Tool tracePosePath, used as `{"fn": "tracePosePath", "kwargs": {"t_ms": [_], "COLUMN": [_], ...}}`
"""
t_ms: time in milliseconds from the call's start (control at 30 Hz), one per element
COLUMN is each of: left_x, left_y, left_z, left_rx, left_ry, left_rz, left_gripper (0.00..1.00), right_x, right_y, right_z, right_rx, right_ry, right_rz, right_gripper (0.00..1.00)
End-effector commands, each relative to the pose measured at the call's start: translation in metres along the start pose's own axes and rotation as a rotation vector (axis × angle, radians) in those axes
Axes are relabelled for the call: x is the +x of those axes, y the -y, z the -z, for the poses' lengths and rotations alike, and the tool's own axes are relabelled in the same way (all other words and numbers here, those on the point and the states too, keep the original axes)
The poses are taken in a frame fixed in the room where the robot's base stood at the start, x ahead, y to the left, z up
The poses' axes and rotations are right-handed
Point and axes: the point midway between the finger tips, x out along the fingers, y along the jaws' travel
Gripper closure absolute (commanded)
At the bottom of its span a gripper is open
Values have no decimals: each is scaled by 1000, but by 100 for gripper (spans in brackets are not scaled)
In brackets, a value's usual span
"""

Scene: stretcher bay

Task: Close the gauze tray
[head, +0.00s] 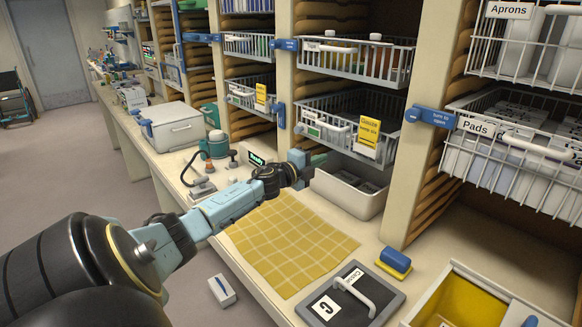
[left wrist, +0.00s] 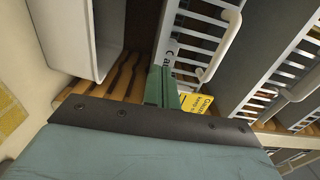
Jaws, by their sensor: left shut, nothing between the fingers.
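Contact is unclear. My right gripper is out of view.
A yellow checked cloth (head: 290,242) lies on the counter in front. A dark board with a handle (head: 350,293), a blue-and-yellow sponge (head: 395,262) and a yellow-lined bin (head: 465,297) are at right. A blue latch (head: 430,117) sits on the right post. A white box (head: 172,127) stands left.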

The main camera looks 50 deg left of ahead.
Motion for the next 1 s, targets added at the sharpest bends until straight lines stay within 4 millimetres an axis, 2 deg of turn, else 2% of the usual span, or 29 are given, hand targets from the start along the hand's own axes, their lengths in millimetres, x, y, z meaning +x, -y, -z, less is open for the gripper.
{"fn": "tracePosePath", "kwargs": {"t_ms": [300,500,700,1000], "left_x": [-42,-63,-74,-75], "left_y": [-3,-3,-2,-1], "left_z": [0,0,0,0], "left_rx": [-1,-1,-1,0], "left_ry": [-2,0,0,0], "left_rz": [-4,-4,-2,-1], "left_gripper": [100,100,100,100], "right_x": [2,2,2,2], "right_y": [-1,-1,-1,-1], "right_z": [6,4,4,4], "right_rx": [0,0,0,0], "right_ry": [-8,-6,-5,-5], "right_rz": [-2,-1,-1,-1], "right_gripper": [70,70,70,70]}}
